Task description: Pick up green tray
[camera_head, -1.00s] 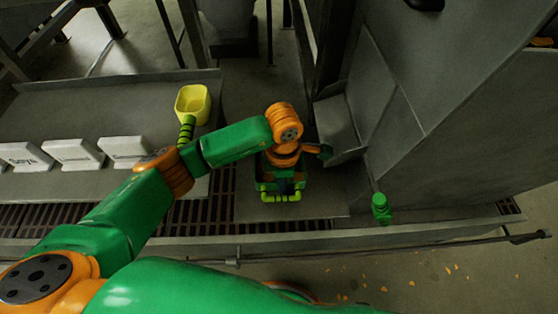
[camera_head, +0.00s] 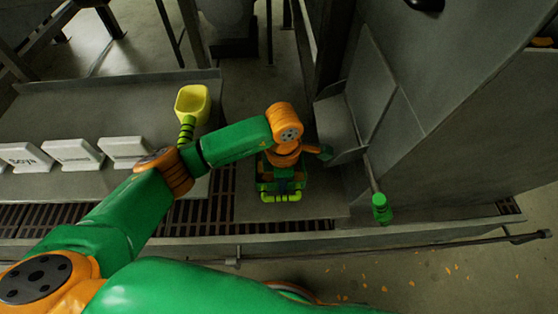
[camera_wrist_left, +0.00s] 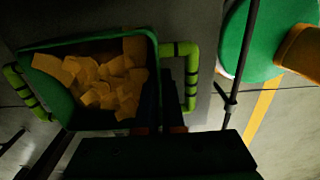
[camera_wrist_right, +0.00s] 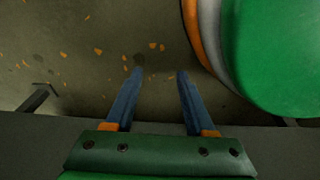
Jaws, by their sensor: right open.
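The green tray (camera_wrist_left: 103,124) holds yellow-orange chunks and has lime-green handles at both ends in the left wrist view. In the head view the tray (camera_head: 263,188) sits on the grey ledge, mostly hidden under my left wrist, with its near handle (camera_head: 281,198) showing. My left gripper (camera_wrist_left: 162,78) points down at the tray's handle end, its two dark fingers close together beside the right-hand handle (camera_wrist_left: 191,80). Deep shadow hides whether they grip anything. My right gripper (camera_wrist_right: 160,72) is open and empty above the floor.
A yellow scoop (camera_head: 192,103) and several white label blocks (camera_head: 123,147) are on the metal table at left. A grey machine wall (camera_head: 450,110) stands at right, with a green-knobbed lever (camera_head: 381,208). A rail (camera_head: 400,242) runs along the front.

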